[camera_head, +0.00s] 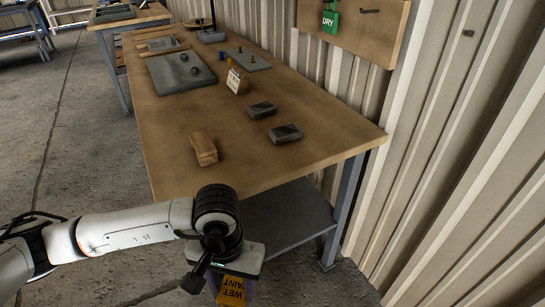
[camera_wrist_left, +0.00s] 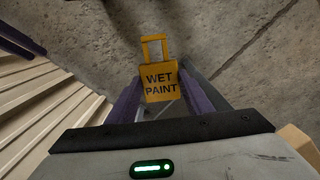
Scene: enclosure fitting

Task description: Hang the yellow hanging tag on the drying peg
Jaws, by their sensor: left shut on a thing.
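The yellow hanging tag (camera_wrist_left: 160,84) reads "WET PAINT" and has an open rectangular loop at its top. My left gripper (camera_wrist_left: 160,94) is shut on it, with the purple fingers at its two sides and the loop pointing away from the wrist. In the head view the tag (camera_head: 231,291) hangs at the bottom, partly cut off, in front of the table's near end. A wooden board (camera_head: 388,38) on the wall carries a dark peg (camera_head: 370,11) with nothing on it. A green tag reading "DRY" (camera_head: 330,22) hangs at the board's left. My right gripper is out of view.
The wooden table (camera_head: 280,160) lies between my left arm and the wall. On it are a wooden block (camera_head: 203,149), two dark grey blocks (camera_head: 285,133), a small white sign (camera_head: 236,82) and grey plates (camera_head: 181,72). Bare floor lies left of the table.

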